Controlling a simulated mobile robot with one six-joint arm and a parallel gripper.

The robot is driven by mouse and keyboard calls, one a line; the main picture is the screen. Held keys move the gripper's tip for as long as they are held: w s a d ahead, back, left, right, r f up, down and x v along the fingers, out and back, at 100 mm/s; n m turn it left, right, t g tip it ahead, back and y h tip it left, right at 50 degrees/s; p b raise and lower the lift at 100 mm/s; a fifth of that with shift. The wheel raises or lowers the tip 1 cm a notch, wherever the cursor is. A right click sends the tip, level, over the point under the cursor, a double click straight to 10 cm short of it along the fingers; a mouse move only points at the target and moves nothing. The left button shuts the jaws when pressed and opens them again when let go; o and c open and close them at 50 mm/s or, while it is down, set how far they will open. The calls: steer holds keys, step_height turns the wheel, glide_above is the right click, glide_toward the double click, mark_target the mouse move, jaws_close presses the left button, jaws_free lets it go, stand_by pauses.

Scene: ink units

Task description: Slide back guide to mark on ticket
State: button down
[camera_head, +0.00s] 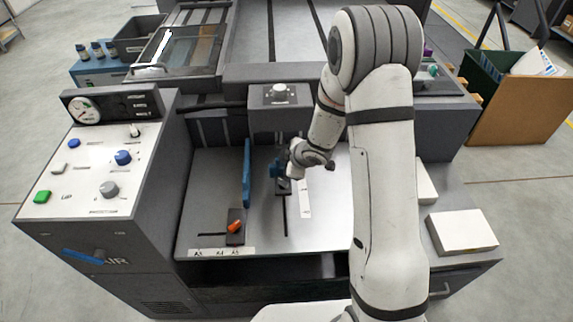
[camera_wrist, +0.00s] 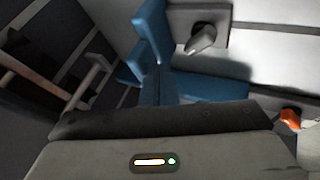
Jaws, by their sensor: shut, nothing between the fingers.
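My gripper (camera_head: 277,170) is shut and empty above the middle of the metal feed table. In the wrist view its dark blue fingers (camera_wrist: 158,86) are together, and other blue parts beside them are hard to tell apart. A small dark block (camera_head: 284,187), which looks like the back guide, sits at the far end of a slot close by the fingers; a plate with a grey lever (camera_wrist: 205,38) shows in the wrist view. A narrow white ticket strip (camera_head: 305,198) lies right of the slot. Its mark is too small to make out. I cannot tell whether the fingers touch the guide.
A block with an orange lever (camera_head: 235,227) is at the front left, above a size label strip (camera_head: 221,253). The control cabinet (camera_head: 95,175) bounds the left. A grey housing (camera_head: 280,108) stands behind.

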steer(key=s, duration=0.2)
steer(key=s+r, duration=0.1)
steer(key=shift+s+d+r, duration=0.2)
steer(key=shift+s, duration=0.2)
steer(key=p+v, duration=0.3)
steer(key=v, duration=0.5)
steer(key=shift+s, duration=0.2)
steer(key=shift+d+r, duration=0.1)
steer(key=s+d+r+m+h, duration=0.3)
steer(key=d+r+m, duration=0.2)
steer(key=r, duration=0.2)
steer(key=s+d+r+m+h, duration=0.2)
steer(key=d+r+m+h, duration=0.1)
steer(key=d+r+m, duration=0.25)
steer(key=s+a+r+m+g, duration=0.1)
steer(key=s+r+m, duration=0.2)
steer(key=s, duration=0.5)
steer(key=s+a+r+m+g+y, duration=0.1)
steer(key=s+r+m+g, duration=0.1)
steer(key=s, duration=0.5)
steer(key=shift+s+a+r+m, duration=0.25)
steer(key=shift+s+r+m, duration=0.1)
steer(key=shift+r+m, duration=0.25)
